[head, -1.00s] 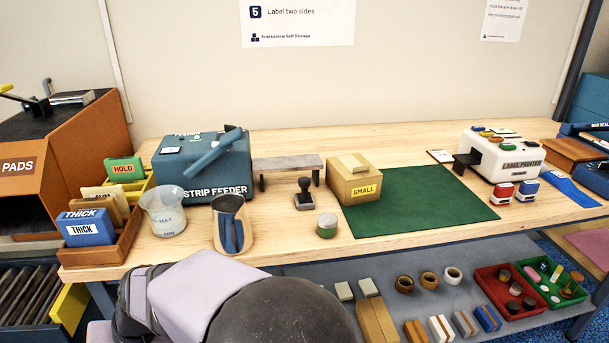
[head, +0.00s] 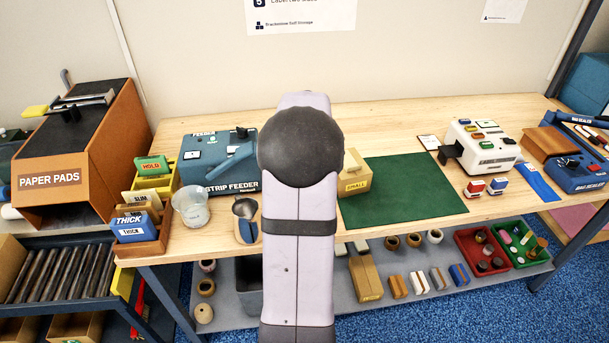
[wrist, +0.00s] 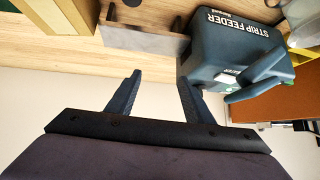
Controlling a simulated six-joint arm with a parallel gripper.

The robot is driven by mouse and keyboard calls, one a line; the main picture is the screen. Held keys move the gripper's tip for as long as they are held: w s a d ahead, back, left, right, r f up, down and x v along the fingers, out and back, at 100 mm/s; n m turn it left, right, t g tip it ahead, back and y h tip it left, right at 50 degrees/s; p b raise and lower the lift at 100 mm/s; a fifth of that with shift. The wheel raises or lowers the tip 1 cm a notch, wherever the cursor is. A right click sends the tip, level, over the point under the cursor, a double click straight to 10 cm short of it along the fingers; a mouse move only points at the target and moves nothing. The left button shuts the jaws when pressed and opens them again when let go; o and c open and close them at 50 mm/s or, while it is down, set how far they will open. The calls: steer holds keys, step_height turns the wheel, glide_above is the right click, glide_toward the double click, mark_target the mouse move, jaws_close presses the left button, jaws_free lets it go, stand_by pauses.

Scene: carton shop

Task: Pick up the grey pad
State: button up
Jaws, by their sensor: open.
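My gripper (wrist: 159,76) shows in the wrist view with its two dark fingers apart and nothing between them. That view is upside down; the strip feeder (wrist: 228,48) and a grey raised plate (wrist: 145,39) lie beyond the fingertips, apart from them. In the head view my arm hides the gripper. I cannot tell for certain which thing is the grey pad. Two small light-grey blocks (head: 340,249) sit on the lower shelf, partly hidden by the bench edge. A paper pads dispenser (head: 60,185) stands at the left.
A THICK card box (head: 130,226) is at the left. Red (head: 463,238) and green trays lie on the lower shelf.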

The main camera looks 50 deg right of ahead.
steer(key=shift+s+d+f+n+g+y+p, duration=0.1)
steer(key=shift+s+f+n+g+y+p, duration=0.2)
steer(key=shift+s+f, duration=1.1)
steer(key=shift+s+d+f+n+g+y+p, duration=0.2)
steer(key=shift+s+f+g, duration=0.25)
steer(key=shift+s+f, duration=1)
steer(key=shift+s+d+f+n+g+y+p, duration=0.1)
steer(key=shift+s+f+g+y, duration=0.25)
steer(key=shift+s+f, duration=1.05)
steer(key=shift+w+f, duration=0.35)
steer(key=shift+p+x, duration=1.1)
steer(key=shift+x, duration=1.4)
steer(key=c, duration=1)
steer(key=shift+c, duration=0.7)
steer(key=shift+r, duration=0.1)
